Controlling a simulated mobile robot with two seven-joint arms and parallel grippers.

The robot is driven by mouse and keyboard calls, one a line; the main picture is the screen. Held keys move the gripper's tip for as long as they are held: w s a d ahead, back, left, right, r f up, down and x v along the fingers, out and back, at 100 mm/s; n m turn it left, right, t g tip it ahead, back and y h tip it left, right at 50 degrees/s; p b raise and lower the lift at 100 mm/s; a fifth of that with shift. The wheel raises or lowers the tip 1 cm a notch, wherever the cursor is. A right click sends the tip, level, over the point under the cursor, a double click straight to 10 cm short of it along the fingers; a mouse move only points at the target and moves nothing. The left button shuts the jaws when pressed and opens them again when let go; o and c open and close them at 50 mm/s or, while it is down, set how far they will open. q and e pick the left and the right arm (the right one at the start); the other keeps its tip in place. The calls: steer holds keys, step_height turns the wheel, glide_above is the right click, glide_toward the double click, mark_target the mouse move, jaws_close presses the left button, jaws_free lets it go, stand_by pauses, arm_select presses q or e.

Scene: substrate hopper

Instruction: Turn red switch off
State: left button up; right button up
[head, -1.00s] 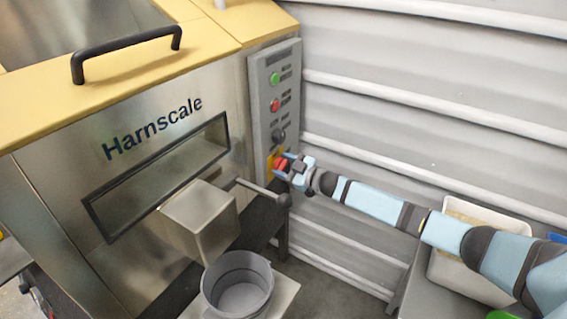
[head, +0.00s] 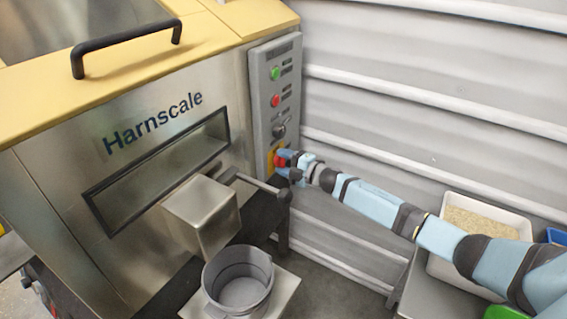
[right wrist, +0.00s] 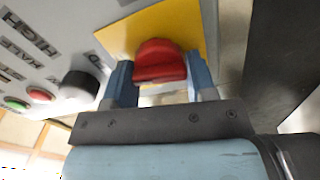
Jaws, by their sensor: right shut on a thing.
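The red switch (head: 279,161) sits on a yellow plate low on the grey control panel (head: 262,118) of the Harnscale hopper. In the right wrist view the red switch (right wrist: 160,62) shows between the two blue fingers, with the yellow plate (right wrist: 190,25) behind it. My right gripper (head: 287,163) is at the switch and shut on it; the right wrist view shows its fingers (right wrist: 160,85) on either side of the knob. The fingers hide part of the switch in the head view. My left gripper is not in view.
Above the switch on the panel are a black knob (head: 279,131), a red button (head: 276,100) and a green button (head: 275,73). A lever with a ball end (head: 284,195) juts out just below my gripper. A grey bucket (head: 238,283) stands under the spout (head: 203,212).

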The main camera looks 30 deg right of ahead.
steer(key=shift+f+n, duration=0.15)
steer(key=shift+n, duration=0.65)
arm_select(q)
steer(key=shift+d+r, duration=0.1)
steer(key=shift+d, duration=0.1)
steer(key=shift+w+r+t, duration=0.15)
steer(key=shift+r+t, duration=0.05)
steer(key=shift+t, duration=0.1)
arm_select(e)
steer(key=shift+n, duration=0.3)
steer(key=o, duration=0.9)
arm_select(q)
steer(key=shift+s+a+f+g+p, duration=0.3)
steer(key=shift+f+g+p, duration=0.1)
steer(key=shift+p, duration=0.3)
arm_select(e)
steer(key=v, duration=1.4)
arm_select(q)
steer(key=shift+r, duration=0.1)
